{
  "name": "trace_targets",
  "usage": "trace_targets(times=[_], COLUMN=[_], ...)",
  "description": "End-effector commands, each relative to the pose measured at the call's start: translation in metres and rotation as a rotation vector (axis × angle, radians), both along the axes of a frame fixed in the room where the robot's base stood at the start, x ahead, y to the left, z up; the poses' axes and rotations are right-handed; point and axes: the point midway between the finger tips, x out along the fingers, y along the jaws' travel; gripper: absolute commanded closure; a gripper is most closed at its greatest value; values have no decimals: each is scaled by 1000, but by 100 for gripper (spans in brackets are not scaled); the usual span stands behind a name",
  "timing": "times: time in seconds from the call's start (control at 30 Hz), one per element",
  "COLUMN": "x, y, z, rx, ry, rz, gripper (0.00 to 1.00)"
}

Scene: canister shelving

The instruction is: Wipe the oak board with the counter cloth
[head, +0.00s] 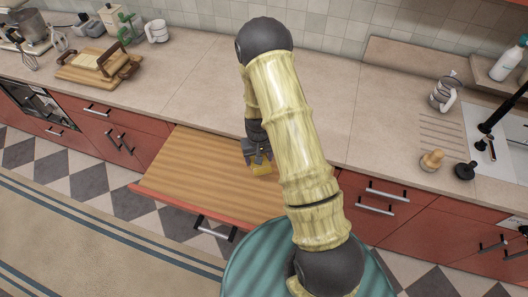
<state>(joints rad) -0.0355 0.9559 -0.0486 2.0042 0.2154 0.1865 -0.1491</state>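The oak board (195,170) is a striped wooden surface pulled out from the red cabinet front, below counter height. My gripper (259,163) is low over the right part of the board, partly hidden behind my own arm. A small yellow piece (261,170) shows at its lower end, at or just above the board. I cannot tell if this is the counter cloth or part of the gripper. I cannot see whether the fingers are open or shut. No other cloth is clearly visible on the counter.
The beige counter (190,80) behind the board is mostly bare. A wooden tray (98,66) and a white mug (157,31) stand at left. The left board area is clear.

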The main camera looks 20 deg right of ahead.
Motion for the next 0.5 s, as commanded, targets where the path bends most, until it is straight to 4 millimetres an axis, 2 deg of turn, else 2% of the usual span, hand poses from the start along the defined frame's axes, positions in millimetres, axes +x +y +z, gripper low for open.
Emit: trace_targets(times=[0.33, 0.5], x=[5, 7], y=[-15, -19], z=[13, 15], rx=[0, 0], ry=[0, 0], rz=[-476, -625], gripper=[62, 62])
